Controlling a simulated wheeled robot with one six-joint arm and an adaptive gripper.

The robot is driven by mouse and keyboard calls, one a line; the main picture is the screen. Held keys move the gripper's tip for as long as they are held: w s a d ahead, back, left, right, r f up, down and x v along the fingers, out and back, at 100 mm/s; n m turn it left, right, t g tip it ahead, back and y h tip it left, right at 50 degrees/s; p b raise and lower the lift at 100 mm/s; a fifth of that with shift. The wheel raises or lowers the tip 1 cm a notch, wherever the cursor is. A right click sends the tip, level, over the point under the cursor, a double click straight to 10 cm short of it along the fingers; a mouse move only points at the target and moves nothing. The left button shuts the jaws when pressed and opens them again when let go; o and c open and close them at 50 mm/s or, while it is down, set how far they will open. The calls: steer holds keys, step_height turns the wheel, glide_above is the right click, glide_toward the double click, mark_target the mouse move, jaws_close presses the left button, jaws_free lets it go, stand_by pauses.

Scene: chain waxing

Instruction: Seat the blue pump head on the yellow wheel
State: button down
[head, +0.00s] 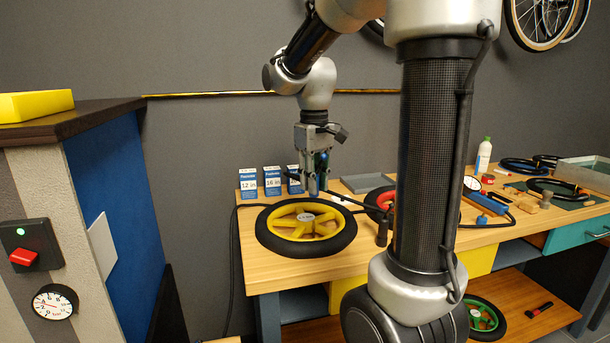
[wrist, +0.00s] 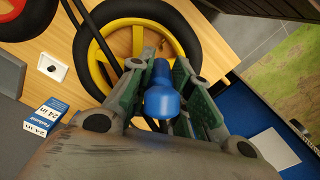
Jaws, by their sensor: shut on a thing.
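My gripper (head: 313,190) hangs over the back right part of the yellow wheel's tyre in the head view. It is shut on the blue pump head (wrist: 162,100), which shows between the fingers in the wrist view. In the head view the blue pump head is mostly hidden by the fingers. The yellow wheel (head: 325,229) lies flat on the wooden bench, with yellow spokes and a black tyre. It also shows beyond the fingertips in the wrist view (wrist: 100,72). I cannot tell whether the pump head touches the wheel; its valve is not clearly visible.
Small blue-and-white boxes (head: 272,180) stand behind the wheel. A red wheel (head: 371,197) lies to its right, partly behind my arm. A round gauge (head: 472,183) and a blue item (head: 487,203) sit farther right. A blue-sided cabinet (head: 115,190) stands at the left.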

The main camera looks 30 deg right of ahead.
mark_target(314, 222)
steer(key=shift+f, duration=3.3)
steer(key=shift+f, duration=1.05)
steer(key=c, duration=1.2)
jaws_free()
steer(key=shift+c, duration=0.2)
steer(key=shift+r, duration=0.1)
step_height(314, 222, up, 12)
steer(key=shift+a+f, duration=0.1)
steer(key=shift+s, duration=0.1)
